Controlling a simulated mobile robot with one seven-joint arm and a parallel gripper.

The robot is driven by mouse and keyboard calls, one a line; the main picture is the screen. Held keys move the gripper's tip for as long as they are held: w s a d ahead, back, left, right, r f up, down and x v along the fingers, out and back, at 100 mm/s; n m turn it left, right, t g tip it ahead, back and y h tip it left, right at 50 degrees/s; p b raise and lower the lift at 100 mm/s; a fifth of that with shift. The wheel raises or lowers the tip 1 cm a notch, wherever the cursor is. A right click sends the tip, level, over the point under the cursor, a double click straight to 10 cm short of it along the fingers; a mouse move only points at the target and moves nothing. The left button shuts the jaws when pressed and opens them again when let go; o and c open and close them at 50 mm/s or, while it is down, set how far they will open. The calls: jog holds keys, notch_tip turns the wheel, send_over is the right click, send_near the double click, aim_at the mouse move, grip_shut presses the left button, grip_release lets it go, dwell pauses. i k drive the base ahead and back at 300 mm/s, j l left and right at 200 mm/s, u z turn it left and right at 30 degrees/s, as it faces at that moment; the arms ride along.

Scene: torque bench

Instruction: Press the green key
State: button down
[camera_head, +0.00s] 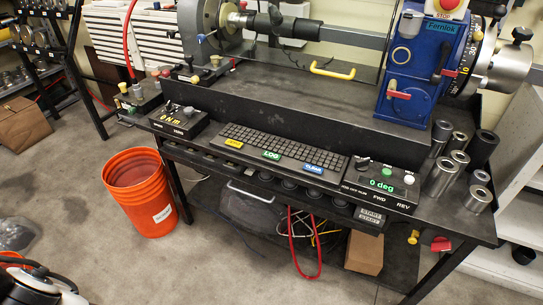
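The green key (272,155), labelled LOG, sits on the front edge of a black keyboard (262,140) on the bench. A yellow key (233,142) is to its left and a blue key (313,167) labelled CLEAR to its right. Nothing covers the green key, and no gripper is near it. My gripper is not in view; white and black parts show at the bottom left corner, and I cannot tell what they are.
A control box (385,184) reading "0 deg" has a small green button right of the keyboard; another display box (180,119) is left. Metal sockets (440,177) stand at right. A blue machine (423,62) rises behind. An orange bucket (146,192) stands on the floor.

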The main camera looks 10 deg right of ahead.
aim_at(270, 155)
jog(key=l+u, duration=0.15)
jog(key=l, duration=0.7)
jog(key=l+u, duration=0.2)
jog(key=l, duration=0.7)
jog(key=l+u, duration=0.15)
jog(key=l, duration=0.75)
jog(key=k+l+u, duration=0.2)
jog(key=l, duration=0.65)
jog(key=i, duration=0.1)
